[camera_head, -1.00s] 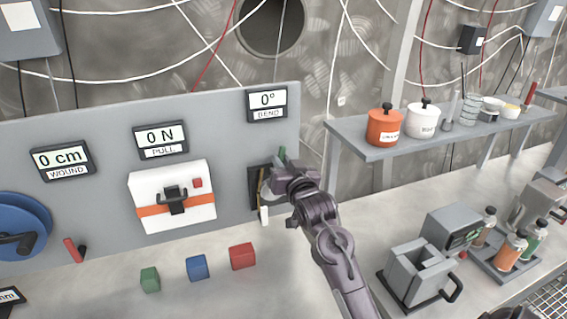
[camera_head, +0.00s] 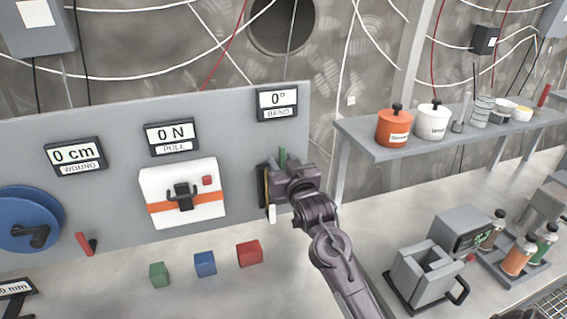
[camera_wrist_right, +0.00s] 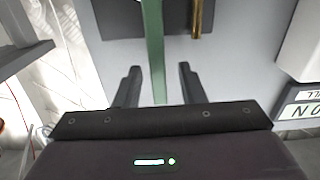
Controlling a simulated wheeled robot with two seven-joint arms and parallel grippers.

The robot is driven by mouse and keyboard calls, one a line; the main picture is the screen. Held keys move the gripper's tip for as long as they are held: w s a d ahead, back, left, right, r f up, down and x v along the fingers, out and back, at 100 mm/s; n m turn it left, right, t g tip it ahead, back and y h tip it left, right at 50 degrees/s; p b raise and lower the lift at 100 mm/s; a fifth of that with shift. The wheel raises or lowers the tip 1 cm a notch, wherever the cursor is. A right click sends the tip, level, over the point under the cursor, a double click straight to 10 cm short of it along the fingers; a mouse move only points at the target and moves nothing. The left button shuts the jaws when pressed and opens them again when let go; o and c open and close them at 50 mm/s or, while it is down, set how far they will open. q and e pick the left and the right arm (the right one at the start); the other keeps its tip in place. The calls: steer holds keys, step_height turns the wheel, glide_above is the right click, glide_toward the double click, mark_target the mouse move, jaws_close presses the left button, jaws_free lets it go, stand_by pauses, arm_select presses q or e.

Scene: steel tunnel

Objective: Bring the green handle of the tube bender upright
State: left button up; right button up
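The tube bender is a dark plate (camera_wrist_right: 121,18) on the grey panel, with a thin brass tube (camera_wrist_right: 197,20) beside the handle. Its green handle (camera_wrist_right: 153,50) is a long bar that runs between the spread fingers of my right gripper (camera_wrist_right: 158,84) in the right wrist view, with a gap on both sides. In the head view only a short green piece of the handle (camera_head: 282,156) shows above my right gripper (camera_head: 272,190), which hides most of the bender. The bend display (camera_head: 277,102) above it reads 0°. My left gripper is not in view.
A white box with an orange band (camera_head: 157,211) and a blue spool (camera_head: 28,212) are on the panel to the left. Green, blue and red blocks (camera_head: 249,254) lie on the bench below. A shelf (camera_head: 366,152) with pots stands to the right.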

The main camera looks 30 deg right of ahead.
steer(key=shift+s+f, duration=0.15)
steer(key=shift+s, duration=0.05)
steer(key=b+v, duration=0.2)
steer(key=v, duration=0.5)
steer(key=shift+s+a+b, duration=0.15)
steer(key=shift+s+b, duration=0.05)
steer(key=shift+b, duration=0.2)
